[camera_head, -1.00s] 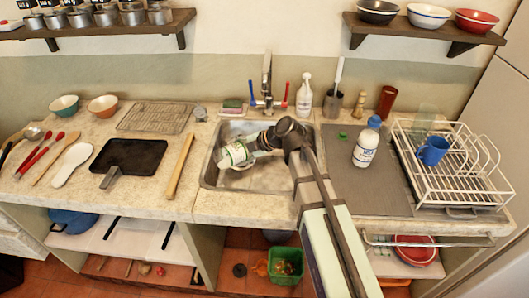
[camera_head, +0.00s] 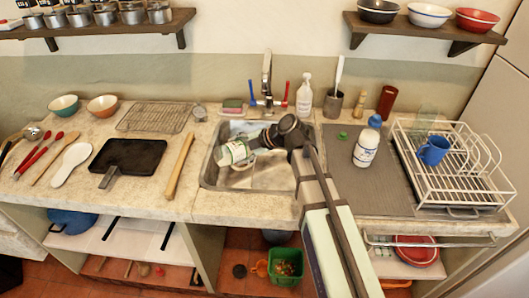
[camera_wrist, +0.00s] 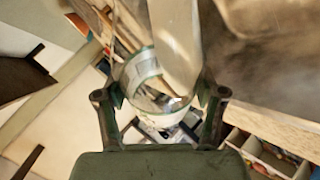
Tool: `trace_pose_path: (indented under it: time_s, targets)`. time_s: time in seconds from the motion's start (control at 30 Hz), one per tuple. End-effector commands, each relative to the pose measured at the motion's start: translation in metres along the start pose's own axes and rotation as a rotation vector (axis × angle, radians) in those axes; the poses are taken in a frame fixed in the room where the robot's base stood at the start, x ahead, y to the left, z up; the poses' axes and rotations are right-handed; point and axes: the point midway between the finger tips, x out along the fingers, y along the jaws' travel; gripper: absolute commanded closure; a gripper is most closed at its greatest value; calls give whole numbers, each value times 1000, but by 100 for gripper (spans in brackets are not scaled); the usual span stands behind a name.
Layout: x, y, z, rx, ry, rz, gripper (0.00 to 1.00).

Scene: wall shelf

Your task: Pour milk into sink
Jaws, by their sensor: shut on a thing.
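My gripper (camera_head: 262,142) is shut on a clear and white bottle with a green-edged label (camera_head: 234,153), above the left part of the metal sink (camera_head: 212,182). The bottle is tipped over, its far end toward the left. In the wrist view the bottle (camera_wrist: 152,119) sits between the two fingers (camera_wrist: 160,103); a pale, smooth long shape stands before it, and I cannot tell what that is. A pale patch shows on the sink floor below my gripper; whether it is milk is unclear. My wrist hides part of the sink.
The tap (camera_head: 266,75) with blue and red handles stands behind the sink. A blue-capped white bottle (camera_head: 366,148) and a small green cap (camera_head: 343,135) are on the grey mat. A dish rack (camera_head: 450,195) stands right; a rolling pin (camera_head: 180,166) lies left.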

Motion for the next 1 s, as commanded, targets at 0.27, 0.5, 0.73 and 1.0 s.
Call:
trace_pose_path:
  time_s: [0.27, 0.5, 0.73, 1.0]
  targets:
    - [-2, 1, 1, 15, 15, 7, 93]
    - [-3, 3, 1, 31, 32, 13, 93]
    - [-4, 3, -4, 11, 13, 3, 93]
    - [17, -19, 3, -186, -199, -76, 93]
